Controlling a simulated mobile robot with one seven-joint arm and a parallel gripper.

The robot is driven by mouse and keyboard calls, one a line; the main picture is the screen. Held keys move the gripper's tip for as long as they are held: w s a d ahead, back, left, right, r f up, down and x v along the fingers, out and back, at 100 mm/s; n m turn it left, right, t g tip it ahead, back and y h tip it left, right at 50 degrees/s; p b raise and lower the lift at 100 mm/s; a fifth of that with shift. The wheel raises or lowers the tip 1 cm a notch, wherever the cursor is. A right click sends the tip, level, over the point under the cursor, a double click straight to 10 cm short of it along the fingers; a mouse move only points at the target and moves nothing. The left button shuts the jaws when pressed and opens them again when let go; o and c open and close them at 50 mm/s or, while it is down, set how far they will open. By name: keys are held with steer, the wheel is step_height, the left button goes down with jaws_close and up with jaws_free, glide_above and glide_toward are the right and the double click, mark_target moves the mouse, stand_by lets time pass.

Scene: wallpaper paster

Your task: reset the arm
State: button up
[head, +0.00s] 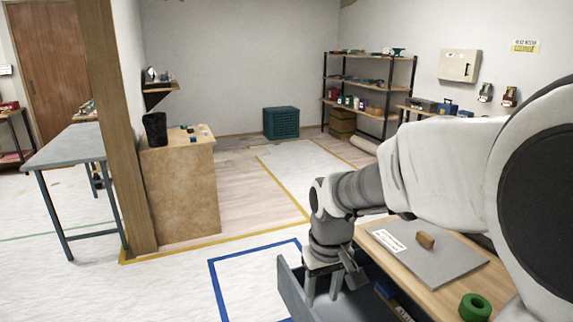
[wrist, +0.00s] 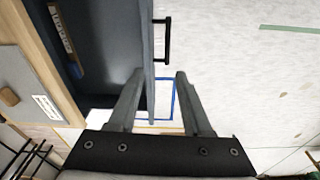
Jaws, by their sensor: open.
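My gripper (head: 322,283) hangs fingers down at the end of my white and grey arm, in front of the workbench in the head view. An open drawer (head: 290,290) with a grey front is beside and below the fingers. In the wrist view, the drawer front (wrist: 149,45) and its black handle (wrist: 164,40) show just beyond the fingertips. I cannot tell whether a finger touches the drawer edge.
The workbench top (head: 445,295) holds a grey board (head: 400,262), a brown block (head: 426,241) and a green ring (head: 474,307). A blue-taped square (head: 228,290) marks the floor. A grey table (head: 70,147) and a wooden counter (head: 180,190) stand left. Floor between is clear.

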steer(key=s+d+r+m+t, duration=0.2)
steer(key=s+d+r, duration=0.25)
steer(key=s, duration=0.35)
steer(key=s+d+r+m+t, duration=0.1)
steer(key=s+d+r+t, duration=0.2)
steer(key=s+r, duration=0.35)
step_height(320, 180, up, 12)
steer(key=s+p, duration=0.1)
steer(key=p, duration=1.3)
steer(key=shift+a+r+g, duration=0.2)
steer(key=shift+g, duration=0.1)
steer(key=shift+s, duration=0.2)
